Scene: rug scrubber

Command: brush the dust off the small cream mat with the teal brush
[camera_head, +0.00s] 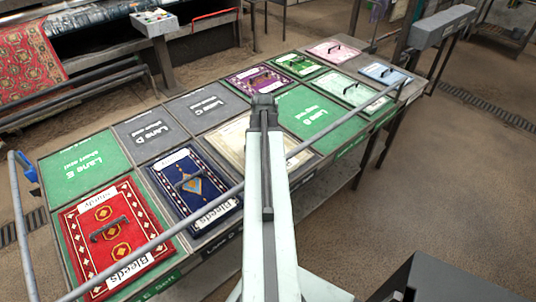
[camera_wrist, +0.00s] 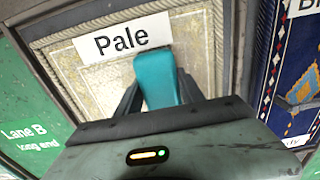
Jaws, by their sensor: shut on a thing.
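The cream mat (camera_head: 228,143) lies on the table in the middle of the front row, partly hidden by my arm. My gripper (camera_wrist: 158,92) is shut on the teal brush (camera_wrist: 156,70), whose upper part shows between the two dark fingers over the mat. The brush's bristles are hidden, so I cannot tell whether it touches the mat. In the head view, my gripper (camera_head: 264,101) is seen from behind and the brush is hidden.
A navy mat (camera_head: 191,187) and a red mat (camera_head: 115,232) with handled tools lie to the left. The green Lane B panel (camera_head: 318,117) is to the right, with smaller mats beyond. A grey rail (camera_head: 165,238) runs along the table's front.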

